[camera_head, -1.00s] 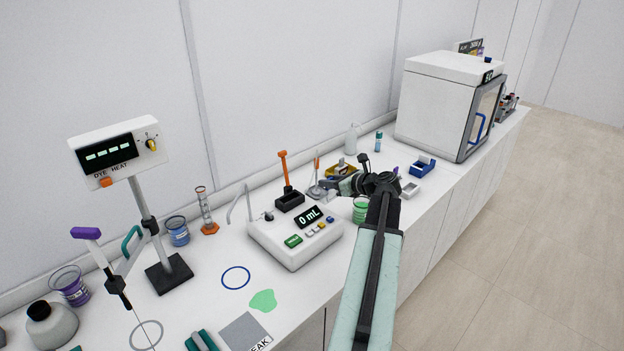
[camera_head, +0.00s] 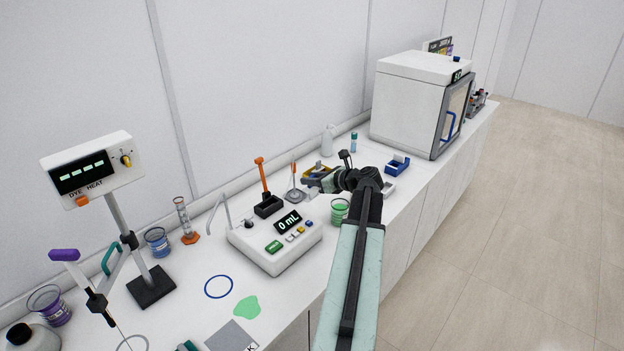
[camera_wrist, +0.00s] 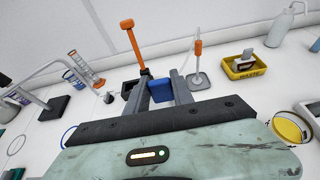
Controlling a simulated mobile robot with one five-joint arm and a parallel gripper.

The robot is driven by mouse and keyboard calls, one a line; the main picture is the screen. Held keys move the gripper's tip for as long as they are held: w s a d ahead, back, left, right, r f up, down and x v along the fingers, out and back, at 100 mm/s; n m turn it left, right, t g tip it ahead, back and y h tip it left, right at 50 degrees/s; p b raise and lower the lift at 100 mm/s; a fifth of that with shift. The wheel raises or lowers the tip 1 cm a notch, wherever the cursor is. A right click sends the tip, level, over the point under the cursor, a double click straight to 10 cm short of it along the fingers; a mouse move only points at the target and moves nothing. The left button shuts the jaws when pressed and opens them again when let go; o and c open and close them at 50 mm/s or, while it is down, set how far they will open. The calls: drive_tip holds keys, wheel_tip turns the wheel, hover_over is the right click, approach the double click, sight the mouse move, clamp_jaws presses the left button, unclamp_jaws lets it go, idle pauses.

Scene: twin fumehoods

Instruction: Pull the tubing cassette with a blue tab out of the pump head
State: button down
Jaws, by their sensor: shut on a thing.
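My gripper (camera_wrist: 162,80) is shut on a blue block (camera_wrist: 161,92), which shows between its two grey fingers in the wrist view. This looks like the blue-tabbed tubing cassette, but the rest of its body is hidden behind the gripper. In the head view my gripper (camera_head: 308,178) points left above the bench, behind and right of the white "0 mL" unit (camera_head: 256,252); the held block is too small to make out there. I cannot clearly pick out a pump head, nor tell whether the block is free of it.
A black holder with an orange-topped lever (camera_head: 264,180) stands near my gripper. A yellow waste tray (camera_wrist: 245,68) is beyond to the right. A cup of green liquid (camera_head: 339,212) stands below my arm. A white cabinet (camera_head: 402,103) fills the far bench.

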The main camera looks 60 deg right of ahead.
drive_tip(key=shift+r+p, duration=1.45)
drive_tip(key=shift+r, duration=0.05)
drive_tip(key=shift+r+p, duration=1.5)
drive_tip(key=shift+p, duration=0.05)
wheel_tip(320, 180, up, 3)
drive_tip(key=p, duration=0.3)
drive_tip(key=shift+r, duration=0.15)
drive_tip(key=shift+f, duration=0.2)
